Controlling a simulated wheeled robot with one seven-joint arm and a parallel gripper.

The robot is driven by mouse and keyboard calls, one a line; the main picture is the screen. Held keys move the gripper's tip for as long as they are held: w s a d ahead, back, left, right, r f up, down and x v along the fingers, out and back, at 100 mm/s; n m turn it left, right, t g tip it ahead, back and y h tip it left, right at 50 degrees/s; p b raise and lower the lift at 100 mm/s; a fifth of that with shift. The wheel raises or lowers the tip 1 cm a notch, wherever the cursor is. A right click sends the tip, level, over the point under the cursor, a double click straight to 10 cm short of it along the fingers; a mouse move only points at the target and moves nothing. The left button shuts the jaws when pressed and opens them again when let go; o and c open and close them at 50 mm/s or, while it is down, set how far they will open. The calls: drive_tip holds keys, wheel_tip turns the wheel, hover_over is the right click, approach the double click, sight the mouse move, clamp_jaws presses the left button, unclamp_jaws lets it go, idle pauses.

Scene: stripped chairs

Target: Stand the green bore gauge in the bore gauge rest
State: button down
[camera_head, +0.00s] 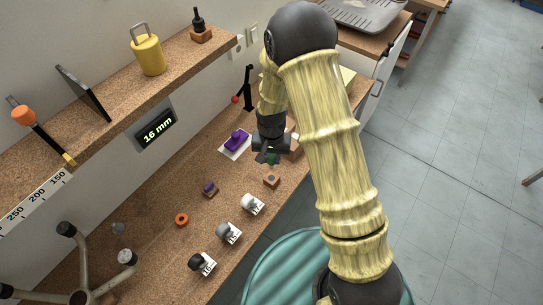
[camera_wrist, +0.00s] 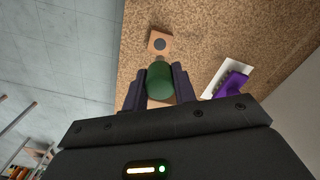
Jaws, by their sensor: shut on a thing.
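The green bore gauge (camera_wrist: 160,80) is between the two fingers of my gripper (camera_wrist: 159,88) in the wrist view, with its rounded green end showing. My gripper (camera_head: 270,154) is shut on it above the bench, and a bit of the green gauge (camera_head: 271,159) shows below the fingers in the head view. A small wooden block with a dark round hole, which looks like the bore gauge rest (camera_head: 272,180), stands on the bench just in front of the gripper. This block (camera_wrist: 151,36) is just beyond the gauge in the wrist view. Its hole looks empty. The gauge appears apart from it, but its lower end is hidden.
A small purple piece on a block (camera_head: 210,189), an orange ring (camera_head: 182,220) and several labelled cylinders (camera_head: 252,204) stand nearby. A black stand (camera_head: 248,90) is behind. A display (camera_head: 156,131) reads 16 mm.

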sight(271, 168)
drive_tip(key=shift+f+b, duration=2.1)
drive_tip(key=shift+f, duration=0.8)
drive_tip(key=shift+f+b, duration=1.4)
drive_tip(key=shift+f, duration=0.65)
drive_tip(key=c, duration=1.1)
unclamp_jaws()
drive_tip(key=shift+o, duration=0.2)
wheel_tip(271, 168, up, 18)
drive_tip(key=shift+f+b, duration=0.25)
drive_tip(key=shift+b, duration=0.75)
